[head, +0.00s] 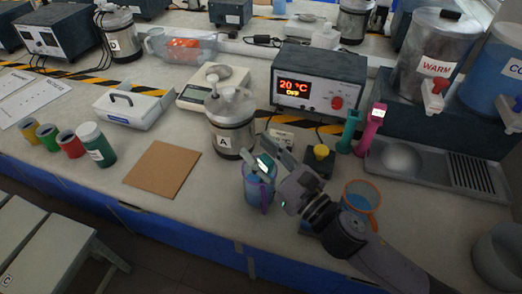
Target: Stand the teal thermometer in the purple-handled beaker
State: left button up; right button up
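The purple-handled beaker (257,190) stands near the front edge of the table, with bluish contents and its purple handle toward the front. A teal piece with a small lit display, which looks like the head of the teal thermometer (265,162), shows at the beaker's mouth. Its lower part is hidden. My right gripper (264,152) reaches in from the lower right, its fingers over the beaker's rim and around this head. I cannot tell whether the fingers press on it. My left gripper is not in view.
A teal holder (349,131) and a magenta one (369,132) stand behind my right arm. An orange-rimmed beaker (361,195) is close beside the arm. Steel vessel A (231,128) stands just behind the purple-handled beaker. A brown mat (161,170) lies clear to the left.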

dwell(0.3)
jog(key=v, duration=1.2)
dwell(0.8)
